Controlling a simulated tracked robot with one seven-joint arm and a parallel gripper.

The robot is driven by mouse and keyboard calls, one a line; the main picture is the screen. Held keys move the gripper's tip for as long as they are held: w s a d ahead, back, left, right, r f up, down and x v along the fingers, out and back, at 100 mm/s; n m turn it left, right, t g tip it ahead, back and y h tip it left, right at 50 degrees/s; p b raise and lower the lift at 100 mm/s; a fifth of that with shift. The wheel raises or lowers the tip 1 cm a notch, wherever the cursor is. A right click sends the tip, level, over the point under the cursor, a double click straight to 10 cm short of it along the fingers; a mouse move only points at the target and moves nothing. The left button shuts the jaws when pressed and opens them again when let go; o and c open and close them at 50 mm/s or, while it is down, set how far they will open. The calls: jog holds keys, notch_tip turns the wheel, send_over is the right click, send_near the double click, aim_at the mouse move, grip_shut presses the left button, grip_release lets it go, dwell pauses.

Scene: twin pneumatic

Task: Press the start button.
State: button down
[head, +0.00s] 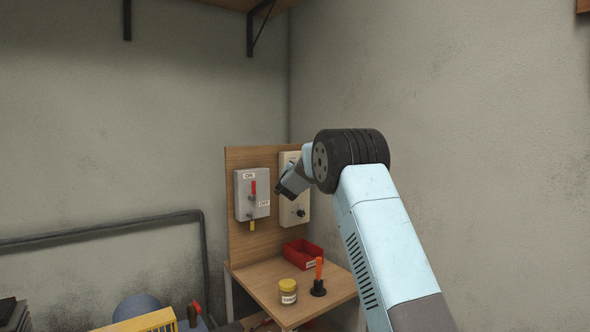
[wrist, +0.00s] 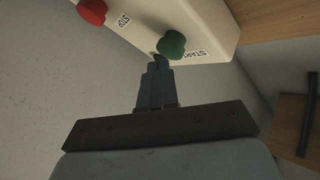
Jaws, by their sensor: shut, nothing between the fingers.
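The green start button (wrist: 171,44) sits on the cream control box, beside a label reading START, in the wrist view. My gripper (wrist: 157,62) is shut and empty, with its fingertips right at the lower left edge of the green button. I cannot tell whether they touch it. A red button (wrist: 92,11) with a STOP label is at the upper left of the same box. In the head view the control box (head: 290,213) is on the wooden board, and my gripper (head: 278,191) is in front of it. The buttons are hidden there by my arm.
A grey switch box (head: 252,208) with a red lever and ON and OFF labels is left of the control box. On the small table (head: 262,283) below stand a red bin (head: 303,252), a yellow-lidded jar (head: 288,290) and an orange-handled tool (head: 319,270).

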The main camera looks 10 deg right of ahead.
jog(key=shift+w+a, duration=0.2)
jog(key=shift+w, duration=0.25)
dwell(0.7)
jog(key=shift+s+d, duration=0.1)
jog(key=shift+s, duration=0.1)
jog(key=shift+s+d, duration=0.35)
jog(key=shift+s, duration=0.3)
jog(key=shift+s+d, duration=0.35)
jog(key=shift+s, duration=0.4)
jog(key=shift+s+d, duration=0.35)
jog(key=shift+s, duration=0.4)
jog(key=shift+s+d, duration=0.35)
jog(key=shift+s, duration=0.4)
